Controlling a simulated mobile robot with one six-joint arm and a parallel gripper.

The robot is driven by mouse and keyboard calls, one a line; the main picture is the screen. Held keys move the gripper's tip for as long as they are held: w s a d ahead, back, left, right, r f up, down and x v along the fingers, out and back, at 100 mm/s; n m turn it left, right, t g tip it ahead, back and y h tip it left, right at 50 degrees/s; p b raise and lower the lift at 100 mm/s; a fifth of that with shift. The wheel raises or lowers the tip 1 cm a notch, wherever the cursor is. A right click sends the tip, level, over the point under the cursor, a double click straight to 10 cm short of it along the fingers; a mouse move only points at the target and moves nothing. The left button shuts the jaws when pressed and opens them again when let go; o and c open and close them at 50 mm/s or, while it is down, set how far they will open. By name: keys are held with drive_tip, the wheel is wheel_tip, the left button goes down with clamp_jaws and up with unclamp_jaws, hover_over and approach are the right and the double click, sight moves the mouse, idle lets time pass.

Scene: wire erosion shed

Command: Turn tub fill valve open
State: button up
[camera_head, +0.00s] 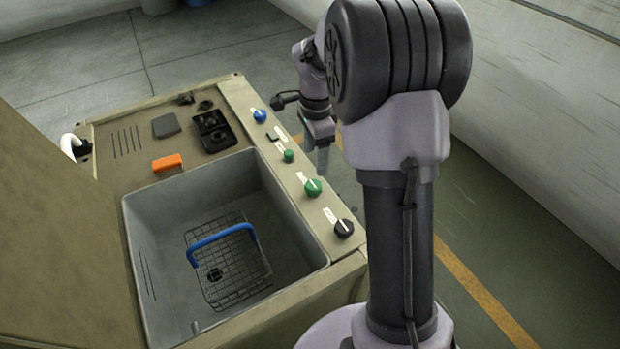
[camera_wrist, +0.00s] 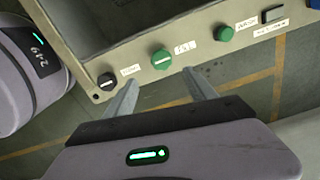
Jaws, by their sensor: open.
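A row of controls runs along the tub's right rim. A larger green knob with a pale bar (camera_head: 313,187) shows in the wrist view (camera_wrist: 161,59), beside a small label I cannot read clearly. A black knob with a pale bar (camera_head: 344,228) is nearer the front and at left in the wrist view (camera_wrist: 106,81). I cannot tell from the labels which is the fill valve. My gripper (camera_wrist: 160,82) is open and empty. Its fingers point toward the panel, one either side of the green knob in the picture, and appear apart from it.
A smaller green button (camera_head: 289,155) and a blue knob (camera_head: 260,115) sit farther along the panel. The grey tub (camera_head: 180,290) holds a wire basket (camera_head: 240,285) with a blue handle (camera_head: 222,237). An orange block (camera_head: 167,162) lies behind it. Floor right of the panel is clear.

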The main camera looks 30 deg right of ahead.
sight(314, 185)
drive_tip(key=f+b, duration=0.1)
drive_tip(key=f, duration=0.4)
drive_tip(key=f+b, duration=0.2)
drive_tip(key=f, duration=0.4)
drive_tip(key=shift+w+a, duration=0.1)
drive_tip(key=shift+w, duration=0.1)
drive_tip(key=shift+r, duration=0.1)
drive_tip(key=c, duration=1.4)
